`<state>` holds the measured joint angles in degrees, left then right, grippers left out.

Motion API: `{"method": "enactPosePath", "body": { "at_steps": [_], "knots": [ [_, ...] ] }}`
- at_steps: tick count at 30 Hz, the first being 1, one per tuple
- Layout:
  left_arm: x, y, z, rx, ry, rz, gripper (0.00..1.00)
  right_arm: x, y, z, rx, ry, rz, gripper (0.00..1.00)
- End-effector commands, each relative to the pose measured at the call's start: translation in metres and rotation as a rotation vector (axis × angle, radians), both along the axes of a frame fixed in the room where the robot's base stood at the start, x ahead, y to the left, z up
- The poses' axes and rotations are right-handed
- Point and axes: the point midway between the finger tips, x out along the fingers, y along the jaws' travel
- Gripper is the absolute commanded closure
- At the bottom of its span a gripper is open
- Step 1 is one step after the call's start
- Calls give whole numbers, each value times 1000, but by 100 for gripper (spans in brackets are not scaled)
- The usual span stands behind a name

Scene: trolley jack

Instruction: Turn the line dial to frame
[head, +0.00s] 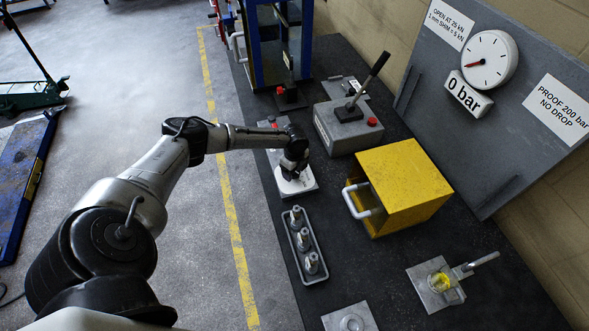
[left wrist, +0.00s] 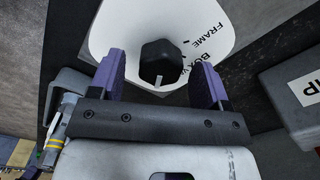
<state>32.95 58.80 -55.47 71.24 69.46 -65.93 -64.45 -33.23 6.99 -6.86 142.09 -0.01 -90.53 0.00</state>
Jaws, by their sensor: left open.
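The line dial is a black knob (left wrist: 161,52) on a white plate (left wrist: 222,62) in the left wrist view. The plate carries the word FRAME and, beside it, a word that looks like BOX, partly hidden by a finger. A short white mark on the knob points down the picture, toward my gripper's base, not at the word FRAME. In the head view my left gripper (head: 293,166) is over the white-topped dial unit (head: 300,186) and hides the knob.
A tray (head: 291,227) with several metal fittings lies close in front of the dial unit. A yellow box (head: 408,180) with a handle stands to the right. A grey lever unit (head: 345,126) stands behind. The gauge (head: 489,60) on the panel stands above a 0 bar sign.

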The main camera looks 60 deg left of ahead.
Motion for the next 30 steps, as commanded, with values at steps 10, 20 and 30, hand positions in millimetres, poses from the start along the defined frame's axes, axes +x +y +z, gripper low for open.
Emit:
{"method": "enactPosePath", "body": {
  "at_steps": [10, 20, 30],
  "knots": [
    [0, 0, 0, 0, 0, 0, 53, 0, 2, 0, 7, 0, -4, 57],
    [0, 0, 0, 0, 1, 1, 79, 0, 2, 0, 5, 0, -4, 57],
    [-1, 0, 3, 0, 2, 102, 79, 0, -1, 12, -3, 1, 3, 57]
  ]
}}
